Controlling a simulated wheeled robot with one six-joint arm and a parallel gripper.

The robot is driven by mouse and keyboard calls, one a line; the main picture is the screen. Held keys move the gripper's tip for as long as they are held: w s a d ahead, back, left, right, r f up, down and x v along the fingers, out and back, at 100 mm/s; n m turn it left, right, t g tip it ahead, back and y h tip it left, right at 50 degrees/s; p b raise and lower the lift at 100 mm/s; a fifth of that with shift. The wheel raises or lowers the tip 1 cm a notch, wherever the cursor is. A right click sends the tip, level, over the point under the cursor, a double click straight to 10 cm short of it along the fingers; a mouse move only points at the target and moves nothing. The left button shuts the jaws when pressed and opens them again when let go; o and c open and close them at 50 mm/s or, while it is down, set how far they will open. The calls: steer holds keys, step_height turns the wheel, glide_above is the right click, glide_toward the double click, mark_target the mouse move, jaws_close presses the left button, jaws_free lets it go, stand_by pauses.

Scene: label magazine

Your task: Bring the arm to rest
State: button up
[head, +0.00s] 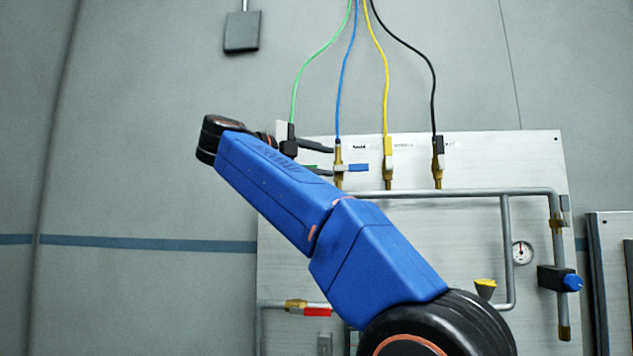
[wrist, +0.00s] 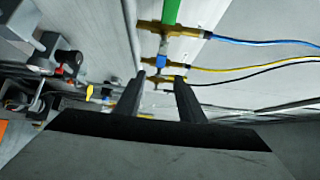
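My blue arm reaches up and left across the panel in the head view, bent over at a dark wrist joint. My gripper (head: 332,161) shows only partly behind the arm, as two dark fingers pointing right near a brass fitting with a blue lever (head: 358,168). In the wrist view my gripper (wrist: 159,80) has its two dark fingers spread apart. Nothing is held between them; brass fittings show beyond the gap. A brass fitting with a green part (wrist: 170,12) is above the fingertips there. I cannot tell whether a finger touches any fitting.
The pale panel (head: 460,250) carries grey pipes (head: 450,193), a gauge (head: 522,252), a blue knob (head: 572,283) and a red-handled valve (head: 317,312). Green (head: 308,66), blue (head: 342,75), yellow (head: 384,75) and black (head: 420,55) cables hang from above.

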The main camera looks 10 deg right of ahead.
steer(key=w+d+r+n+t+y, duration=0.1)
steer(key=d+r+n+t, duration=0.3)
steer(key=r+n+t, duration=0.65)
steer(key=s+a+f+n+g+y, duration=0.1)
steer(key=s+f+n+y, duration=0.2)
steer(key=f+n+y, duration=0.7)
steer(key=s+f+n+g+y, duration=0.1)
steer(key=s+f+n+y, duration=0.25)
steer(key=f, duration=1.25)
steer(key=s+a+f+n+g+y, duration=0.15)
steer(key=f+n+y, duration=0.5)
steer(key=f, duration=0.75)
steer(key=s+d+f+g+h, duration=0.1)
steer(key=s+d+f+g, duration=0.2)
steer(key=s+f, duration=0.6)
steer(key=s+d+f+g+h, duration=0.2)
steer(key=s+f, duration=0.7)
steer(key=f, duration=0.7)
steer(key=s+d+f+g+h, duration=0.2)
steer(key=s+d+f+g, duration=0.3)
steer(key=s+f, duration=0.5)
step_height(320, 180, down, 2)
steer(key=shift+d+f, duration=0.2)
steer(key=shift+d, duration=0.65)
